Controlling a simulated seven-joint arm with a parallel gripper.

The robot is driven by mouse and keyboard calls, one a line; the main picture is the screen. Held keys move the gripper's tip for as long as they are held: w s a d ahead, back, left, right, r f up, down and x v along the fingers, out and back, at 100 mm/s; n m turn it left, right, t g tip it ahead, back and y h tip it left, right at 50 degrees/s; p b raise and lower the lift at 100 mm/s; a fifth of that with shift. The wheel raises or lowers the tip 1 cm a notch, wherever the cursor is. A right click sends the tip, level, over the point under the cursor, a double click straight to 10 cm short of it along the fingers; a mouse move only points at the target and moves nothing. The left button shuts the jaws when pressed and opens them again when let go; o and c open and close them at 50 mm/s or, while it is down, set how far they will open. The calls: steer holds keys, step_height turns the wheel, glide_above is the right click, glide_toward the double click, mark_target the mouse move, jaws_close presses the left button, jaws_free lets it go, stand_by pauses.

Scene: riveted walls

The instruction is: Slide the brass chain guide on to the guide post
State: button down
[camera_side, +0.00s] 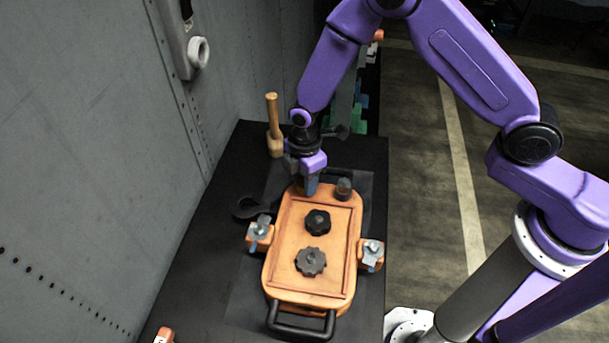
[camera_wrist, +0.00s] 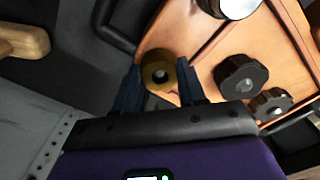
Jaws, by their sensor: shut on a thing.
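My gripper (camera_side: 310,187) is at the upper left end of the orange casing (camera_side: 334,262) in the side view, fingers pointing down. In the wrist view my gripper (camera_wrist: 158,88) is shut on the brass chain guide (camera_wrist: 157,57), a thick ring held between the two dark fingers. The guide overlaps the corner of the orange casing (camera_wrist: 205,45). A pale grey round spot shows in its hole; I cannot tell whether this is the guide post. In the side view the fingers hide the guide, and I cannot make out the post.
Two black knobs (camera_side: 317,222) (camera_side: 310,262) stand on the casing. A dark cylinder (camera_side: 343,189) is just right of my gripper. Clamps (camera_side: 260,232) (camera_side: 372,254) flank the casing. A wooden mallet (camera_side: 274,130) stands behind, and a riveted wall (camera_side: 90,150) rises at left.

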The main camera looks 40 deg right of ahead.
steer(key=c, duration=0.6)
jaws_free()
steer(key=shift+f, duration=0.1)
steer(key=shift+o, duration=0.2)
step_height(320, 180, up, 18)
steer(key=f, duration=0.1)
steer(key=s+d+r+m, duration=0.2)
steer(key=s+d, duration=0.6)
steer(key=s, duration=0.5)
steer(key=s+d+r+m, duration=0.3)
steer(key=s+d, duration=0.6)
steer(key=s, duration=0.5)
steer(key=shift+d+r+m, duration=0.15)
steer(key=shift+r+m, duration=0.15)
steer(key=shift+r, duration=0.1)
